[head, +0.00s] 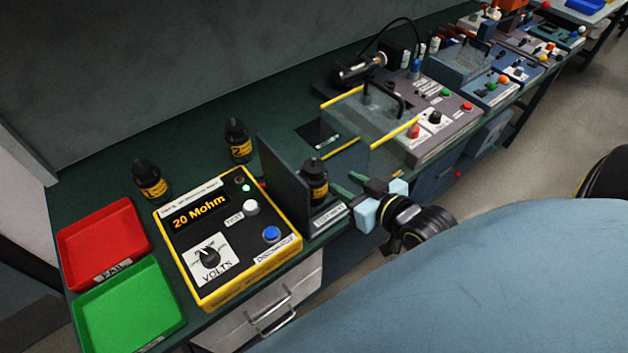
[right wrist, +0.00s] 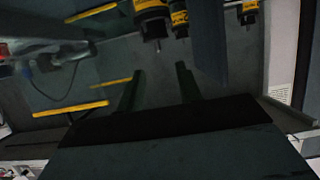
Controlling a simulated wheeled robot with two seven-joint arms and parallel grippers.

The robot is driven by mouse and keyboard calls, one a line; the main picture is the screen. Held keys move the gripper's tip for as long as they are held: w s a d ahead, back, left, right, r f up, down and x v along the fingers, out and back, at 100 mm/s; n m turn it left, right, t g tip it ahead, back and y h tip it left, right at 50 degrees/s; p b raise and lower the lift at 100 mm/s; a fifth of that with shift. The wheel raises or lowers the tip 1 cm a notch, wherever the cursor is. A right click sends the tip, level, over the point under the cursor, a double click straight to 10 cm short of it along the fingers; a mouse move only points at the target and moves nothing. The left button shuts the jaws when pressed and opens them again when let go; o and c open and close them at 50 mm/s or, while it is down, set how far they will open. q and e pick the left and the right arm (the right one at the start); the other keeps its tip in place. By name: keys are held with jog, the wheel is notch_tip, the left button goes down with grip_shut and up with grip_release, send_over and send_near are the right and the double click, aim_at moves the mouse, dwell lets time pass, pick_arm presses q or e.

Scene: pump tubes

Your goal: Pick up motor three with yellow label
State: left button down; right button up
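Three black motors with yellow labels show in the head view. One (head: 150,182) stands behind the tester at the left, and one (head: 238,141) stands behind it further right. The third (head: 316,184) stands in the holder right of the tester. Their label numbers are too small to read surely. My right gripper (head: 347,184) is open, its fingers pointing at the motor in the holder, close to it. In the right wrist view the two fingers (right wrist: 158,88) are apart with nothing between them, and the motors (right wrist: 153,20) show beyond them. My left gripper is not in view.
The yellow-edged tester (head: 285,247) reads 20 Mohm. A red FAIL tray (head: 100,238) and a green tray (head: 128,308) lie at the left. A dark upright panel (head: 283,178) stands beside the holder. A clear-covered rig (head: 375,120) stands to the right.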

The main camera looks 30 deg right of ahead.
aim_at(316, 161)
jog(key=x, duration=0.8)
jog(key=shift+r, duration=0.2)
jog(key=shift+x, duration=2.7)
jog(key=shift+d+r, duration=0.15)
jog(key=shift+d, duration=0.1)
grip_shut()
jog(key=shift+s+f, duration=0.1)
jog(key=shift+f, duration=0.15)
jog(key=shift+r, duration=0.3)
